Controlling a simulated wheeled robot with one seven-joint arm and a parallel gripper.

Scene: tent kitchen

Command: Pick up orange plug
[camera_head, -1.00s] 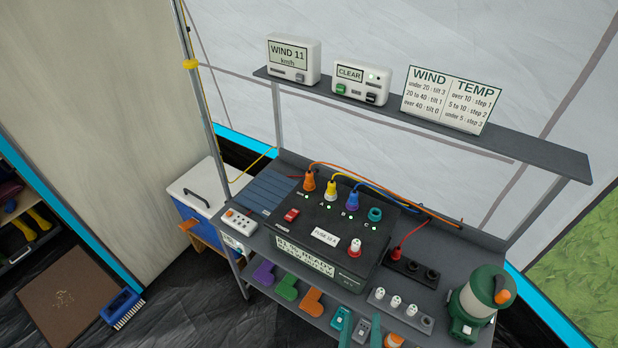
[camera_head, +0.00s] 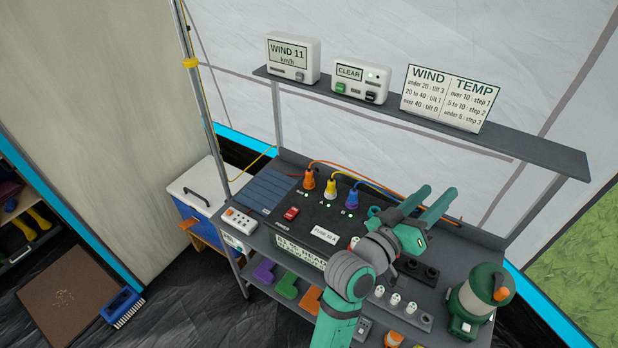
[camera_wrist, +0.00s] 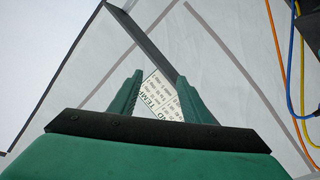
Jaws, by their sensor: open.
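The orange plug (camera_head: 309,180) stands upright in the leftmost socket of the black power box (camera_head: 283,232), with an orange cable from its top. A yellow plug (camera_head: 331,186) and a blue plug (camera_head: 352,198) stand to its right in the same row. My gripper (camera_head: 439,203) is open and empty, above the right part of the box, well to the right of the orange plug. In the wrist view its two green fingers (camera_wrist: 155,95) are apart, with the wind and temp chart behind them. The orange plug is not seen in the wrist view; its orange cable probably shows at the right.
A shelf (camera_head: 520,146) above the bench holds the wind display (camera_head: 292,58), the clear display (camera_head: 360,81) and the chart (camera_head: 450,98). A green lantern (camera_head: 480,295) stands at the bench's right. My arm hides the box's right part.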

